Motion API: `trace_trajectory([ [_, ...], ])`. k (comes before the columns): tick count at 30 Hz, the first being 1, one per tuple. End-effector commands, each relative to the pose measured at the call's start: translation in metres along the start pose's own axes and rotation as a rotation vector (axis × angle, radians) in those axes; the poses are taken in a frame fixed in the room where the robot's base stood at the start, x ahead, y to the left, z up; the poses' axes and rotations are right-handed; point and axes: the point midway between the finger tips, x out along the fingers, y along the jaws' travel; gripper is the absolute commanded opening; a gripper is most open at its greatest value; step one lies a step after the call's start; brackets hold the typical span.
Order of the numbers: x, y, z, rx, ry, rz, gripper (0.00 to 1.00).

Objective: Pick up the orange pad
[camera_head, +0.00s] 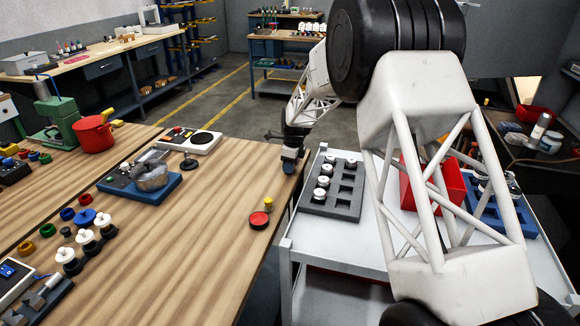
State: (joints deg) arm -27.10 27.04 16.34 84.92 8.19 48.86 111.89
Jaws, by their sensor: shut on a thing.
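My gripper (290,158) is at the right edge of the wooden bench (215,255), small and far off in the head view. It points down with its tips low at the bench edge. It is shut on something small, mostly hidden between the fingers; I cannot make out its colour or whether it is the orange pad. No clearly orange pad shows elsewhere.
A white cart (340,234) stands right of the bench, with a grey tray (320,205) of several parts and a red bin (420,178). My arm hides part of it. A blue-based device (165,190) stands left of the gripper.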

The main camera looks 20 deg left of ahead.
Motion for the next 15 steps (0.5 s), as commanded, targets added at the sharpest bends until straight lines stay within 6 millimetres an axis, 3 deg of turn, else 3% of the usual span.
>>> trace_trajectory([
  [5, -0.015, 0.000, 0.002, 0.000, -0.001, -0.002, 0.16],
  [15, -0.064, 0.000, 0.008, -0.001, -0.001, -0.002, 0.16],
])
